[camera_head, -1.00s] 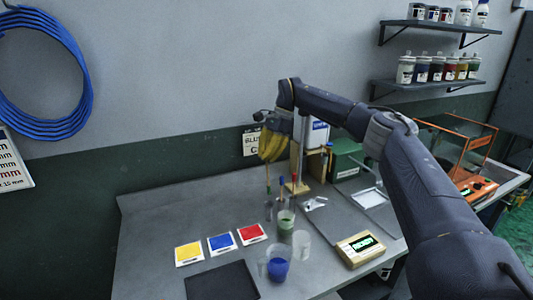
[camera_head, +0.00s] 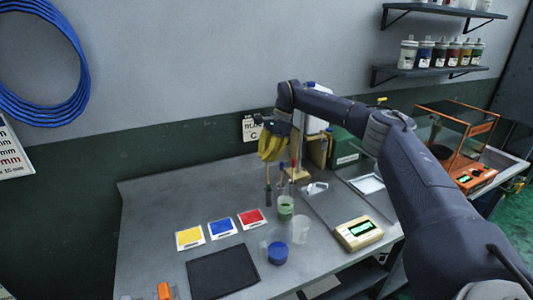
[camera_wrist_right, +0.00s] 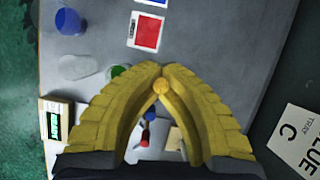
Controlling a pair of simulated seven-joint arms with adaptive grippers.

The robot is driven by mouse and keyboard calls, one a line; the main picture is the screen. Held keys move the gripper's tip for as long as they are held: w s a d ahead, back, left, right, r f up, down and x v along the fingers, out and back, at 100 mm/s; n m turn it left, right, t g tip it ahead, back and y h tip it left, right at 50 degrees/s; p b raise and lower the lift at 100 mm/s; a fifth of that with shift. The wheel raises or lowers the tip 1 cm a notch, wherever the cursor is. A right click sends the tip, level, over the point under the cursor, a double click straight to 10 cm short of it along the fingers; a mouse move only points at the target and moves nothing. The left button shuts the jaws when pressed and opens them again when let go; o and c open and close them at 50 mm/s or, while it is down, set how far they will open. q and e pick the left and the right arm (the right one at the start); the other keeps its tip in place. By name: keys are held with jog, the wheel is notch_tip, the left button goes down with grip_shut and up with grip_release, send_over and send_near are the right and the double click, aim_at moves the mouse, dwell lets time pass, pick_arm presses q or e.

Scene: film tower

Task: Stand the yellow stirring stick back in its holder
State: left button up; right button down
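My right gripper (camera_head: 268,158) points down over the back of the bench with its yellow fingers closed together. In the right wrist view the fingertips (camera_wrist_right: 162,74) meet at the round yellow-orange end of the yellow stirring stick (camera_wrist_right: 161,87). In the head view a thin stick (camera_head: 267,177) runs down below the fingers, its darker lower end near the bench. Red-topped and blue-topped sticks (camera_wrist_right: 145,134) show between the fingers in the wrist view. My left gripper is out of view.
A green-filled cup (camera_head: 286,208), a clear cup (camera_head: 301,229) and a blue-filled cup (camera_head: 278,252) stand close in front. A scale (camera_head: 359,233) is right of them. Yellow, blue and red cards (camera_head: 250,218) and a dark mat (camera_head: 222,272) lie left. The back left bench is clear.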

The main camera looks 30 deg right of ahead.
aim_at(267, 165)
jog(key=shift+f, duration=1.9)
jog(key=c, duration=1.5)
grip_release()
jog(key=v, duration=1.2)
